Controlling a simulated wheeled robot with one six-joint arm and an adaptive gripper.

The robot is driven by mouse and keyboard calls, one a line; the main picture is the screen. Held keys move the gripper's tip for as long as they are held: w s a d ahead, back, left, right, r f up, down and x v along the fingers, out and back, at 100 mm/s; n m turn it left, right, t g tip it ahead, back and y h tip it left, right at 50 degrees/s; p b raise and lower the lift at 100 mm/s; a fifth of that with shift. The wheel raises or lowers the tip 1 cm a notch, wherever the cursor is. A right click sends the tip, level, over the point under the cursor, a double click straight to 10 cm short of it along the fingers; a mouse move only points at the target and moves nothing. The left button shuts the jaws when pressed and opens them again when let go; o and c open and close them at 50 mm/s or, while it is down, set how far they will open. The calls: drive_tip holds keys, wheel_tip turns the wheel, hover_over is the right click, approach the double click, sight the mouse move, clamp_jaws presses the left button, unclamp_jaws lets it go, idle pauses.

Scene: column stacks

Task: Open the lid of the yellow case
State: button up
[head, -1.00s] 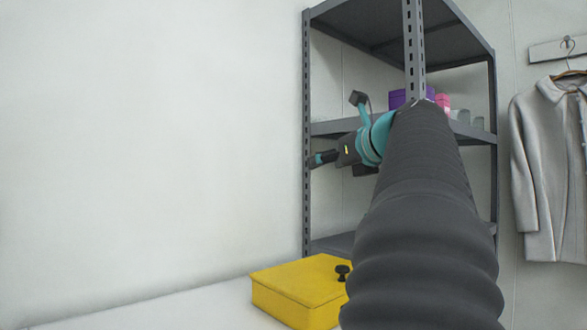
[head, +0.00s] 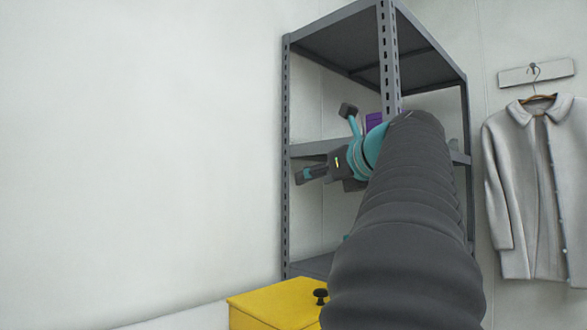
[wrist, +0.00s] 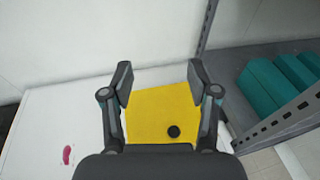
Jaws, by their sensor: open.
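The yellow case (head: 275,301) stands on a white surface at the bottom of the head view, its lower part cut off by the frame edge. Its lid looks shut. A black round knob (head: 320,296) sits on the lid near my arm. In the wrist view the yellow case (wrist: 158,112) lies beyond my open fingers, with the black knob (wrist: 173,131) near its close edge. My gripper (wrist: 160,78) is open and empty. In the head view my gripper (head: 303,176) is well above the case, apart from it, in front of the shelf. My arm hides part of the case's right side.
A grey metal shelf (head: 286,150) stands behind the case; its post is close to my gripper. Teal objects (wrist: 270,90) lie on a shelf board at right. A pink item (wrist: 67,155) is on the white surface (wrist: 50,115). A grey coat (head: 540,190) hangs at right.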

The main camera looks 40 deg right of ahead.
drive_tip(key=v, duration=0.9)
drive_tip(key=shift+s, duration=0.2)
idle(0.3)
